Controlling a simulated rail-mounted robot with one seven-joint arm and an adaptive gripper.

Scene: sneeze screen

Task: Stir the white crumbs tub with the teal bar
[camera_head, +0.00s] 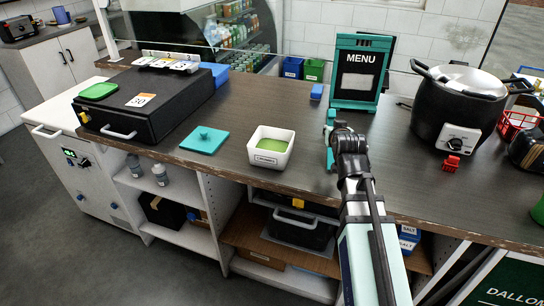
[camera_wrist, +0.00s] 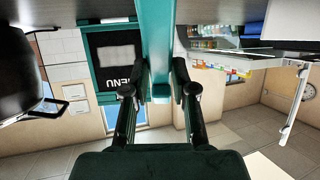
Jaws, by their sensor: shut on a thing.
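The white tub (camera_head: 283,161) stands open on the dark counter, with green contents and a label on its front too small to read. A teal lid (camera_head: 204,140) with a knob lies flat to its left. My gripper (camera_head: 333,140) is right of the tub, in front of the menu stand and apart from the tub. It is shut on the teal bar (camera_head: 330,157), partly hidden by my arm. In the wrist view the teal bar (camera_wrist: 157,45) runs between the fingers of my gripper (camera_wrist: 160,82). The tub is not visible in the wrist view.
A teal-framed menu stand (camera_head: 361,72) is behind my gripper. A black cooker (camera_head: 458,108) stands at right, with a red clip-like piece (camera_head: 451,164) before it. A black case (camera_head: 145,105) is at left. Bare counter lies between tub and gripper.

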